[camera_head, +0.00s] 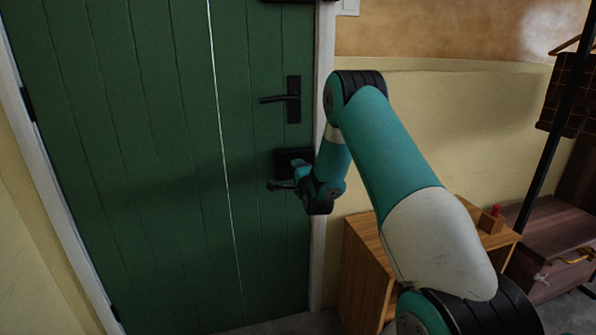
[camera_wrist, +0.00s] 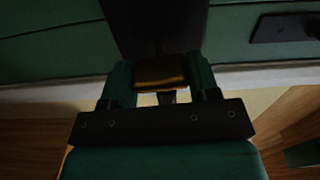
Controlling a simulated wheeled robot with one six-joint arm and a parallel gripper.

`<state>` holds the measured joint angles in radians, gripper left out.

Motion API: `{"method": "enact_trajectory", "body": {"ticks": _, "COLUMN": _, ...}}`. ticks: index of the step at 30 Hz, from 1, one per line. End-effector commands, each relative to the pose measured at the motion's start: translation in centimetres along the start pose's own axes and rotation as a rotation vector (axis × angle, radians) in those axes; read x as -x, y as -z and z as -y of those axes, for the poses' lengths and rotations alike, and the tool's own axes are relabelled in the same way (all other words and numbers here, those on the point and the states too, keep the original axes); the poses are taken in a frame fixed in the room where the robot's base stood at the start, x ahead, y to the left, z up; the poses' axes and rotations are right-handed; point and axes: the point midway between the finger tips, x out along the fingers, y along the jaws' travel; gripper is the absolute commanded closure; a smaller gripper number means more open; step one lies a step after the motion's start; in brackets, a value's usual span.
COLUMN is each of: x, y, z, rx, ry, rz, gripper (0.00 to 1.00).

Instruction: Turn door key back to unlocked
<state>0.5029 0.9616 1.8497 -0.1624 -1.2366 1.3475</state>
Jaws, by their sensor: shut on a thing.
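The green plank door (camera_head: 150,150) stands closed in its white frame in the head view. A black lever handle (camera_head: 290,98) is on its right side, with a black lock plate (camera_head: 292,160) below it. My gripper (camera_head: 280,186) is at the lock plate, partly hidden by my wrist. In the wrist view my gripper (camera_wrist: 160,84) is shut on a brass-coloured key (camera_wrist: 160,72), which sits between the two fingers in front of the dark lock plate (camera_wrist: 155,25). The key's angle in the lock is hard to tell in the dim picture.
A wooden cabinet (camera_head: 363,262) stands right of the door under my arm, with a small red item (camera_head: 495,210) on a wooden piece. A dark wooden chest (camera_head: 550,245) and a black pole (camera_head: 545,125) are farther right. The floor before the door is clear.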

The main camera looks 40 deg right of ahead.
Motion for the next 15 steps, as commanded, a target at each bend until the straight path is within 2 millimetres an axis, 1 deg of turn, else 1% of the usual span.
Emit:
{"method": "enact_trajectory", "body": {"ticks": 6, "x": 0.01, "y": 0.09, "z": 0.0, "rx": -0.064, "ry": -0.001, "rz": -0.001, "gripper": 0.68}}
{"method": "enact_trajectory", "body": {"ticks": 15, "x": 0.01, "y": 0.1, "z": -0.07, "rx": -0.087, "ry": -0.001, "rz": -0.002, "gripper": 0.68}}
